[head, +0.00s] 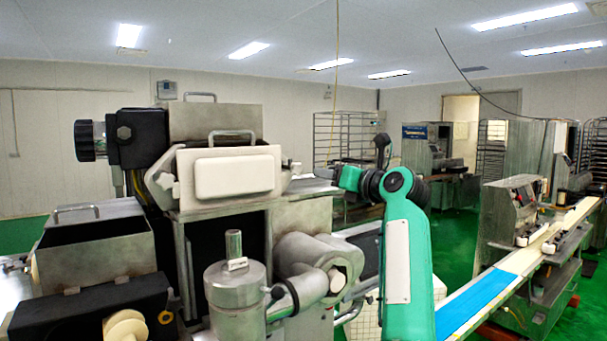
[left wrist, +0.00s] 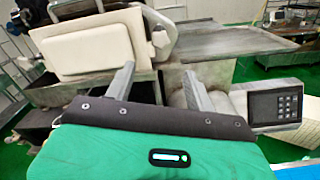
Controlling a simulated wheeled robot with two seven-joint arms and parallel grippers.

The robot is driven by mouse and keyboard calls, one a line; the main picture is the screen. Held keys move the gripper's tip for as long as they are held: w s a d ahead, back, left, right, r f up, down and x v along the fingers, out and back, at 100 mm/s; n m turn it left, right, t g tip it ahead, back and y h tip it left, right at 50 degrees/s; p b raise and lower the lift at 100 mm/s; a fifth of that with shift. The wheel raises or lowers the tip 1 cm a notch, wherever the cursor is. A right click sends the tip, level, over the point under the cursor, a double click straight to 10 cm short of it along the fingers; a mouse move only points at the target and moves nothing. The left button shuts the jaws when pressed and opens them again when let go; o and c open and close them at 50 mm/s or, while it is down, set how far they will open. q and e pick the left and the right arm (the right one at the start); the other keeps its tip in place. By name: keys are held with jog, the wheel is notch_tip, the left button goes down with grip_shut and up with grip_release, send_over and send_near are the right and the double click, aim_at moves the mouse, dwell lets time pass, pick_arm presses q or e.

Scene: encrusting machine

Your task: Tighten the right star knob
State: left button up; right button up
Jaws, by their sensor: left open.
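The encrusting machine has a cream front panel (head: 234,174) with a star knob at each end. The right star knob (head: 291,169) is small at the panel's right edge in the head view. In the left wrist view the knob (left wrist: 160,39) is a grey shape at the right end of the cream panel (left wrist: 92,45). My left gripper (head: 332,173) is to the right of the knob in the head view. In the left wrist view the gripper (left wrist: 158,70) is open, its two grey fingers apart with nothing between them, pointing toward the knob. My right gripper is not in view.
A flat metal tray (left wrist: 225,42) extends right of the knob, and a keypad box (left wrist: 275,104) sits below it. A steel cylinder (head: 235,285) stands at the machine's front. A conveyor (head: 490,288) with a blue belt runs at the right. Green floor lies beyond.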

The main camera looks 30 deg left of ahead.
aim_at(298, 170)
pick_arm(q)
jog(key=p+x, duration=0.6)
jog(key=x, duration=0.6)
jog(key=shift+w+a+r, duration=0.2)
jog(key=shift+a, duration=0.05)
jog(key=shift+w+a+f, duration=0.15)
jog(key=shift+w+a, duration=0.1)
jog(key=shift+a, duration=0.35)
